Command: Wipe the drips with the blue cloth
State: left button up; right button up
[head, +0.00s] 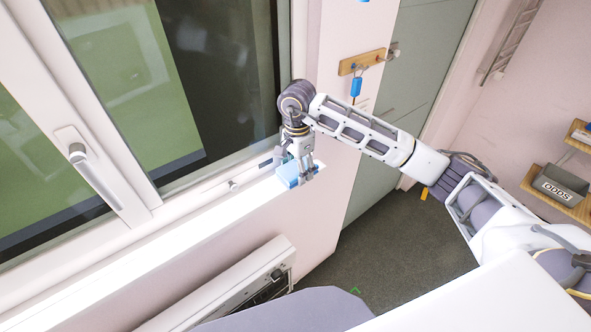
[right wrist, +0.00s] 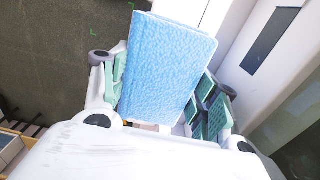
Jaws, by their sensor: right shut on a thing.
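The blue cloth (head: 287,176) is a folded light-blue pad at the right end of the white windowsill (head: 130,258). My right gripper (head: 303,172) points down and is shut on it. In the right wrist view the cloth (right wrist: 168,62) fills the middle, between the green-padded fingers of the gripper (right wrist: 162,95). I cannot tell whether the cloth touches the sill. I cannot make out any drips on the sill or the window glass. My left gripper is not in view.
The window frame with its handle (head: 77,152) rises behind the sill. A white radiator (head: 222,290) sits below it. A wooden key rack (head: 362,62) with a blue tag hangs right of the window. A box marked ODDS (head: 560,186) is far right. The sill's left stretch looks clear.

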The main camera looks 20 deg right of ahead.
jog(key=shift+w+d, duration=0.1)
jog(key=shift+d, duration=0.2)
jog(key=shift+d+r, duration=0.1)
jog(key=shift+d, duration=0.05)
jog(key=shift+r+p, duration=0.3)
jog(key=shift+r, duration=0.55)
jog(key=shift+a+r, duration=0.3)
jog(key=shift+r, duration=0.45)
jog(key=shift+d+r+p, duration=0.2)
jog(key=shift+r+p, duration=0.5)
jog(key=shift+r, duration=0.45)
jog(key=shift+a+r+p, duration=0.1)
jog(key=shift+r+p, duration=0.35)
jog(key=shift+r, duration=0.8)
jog(key=shift+f, duration=0.1)
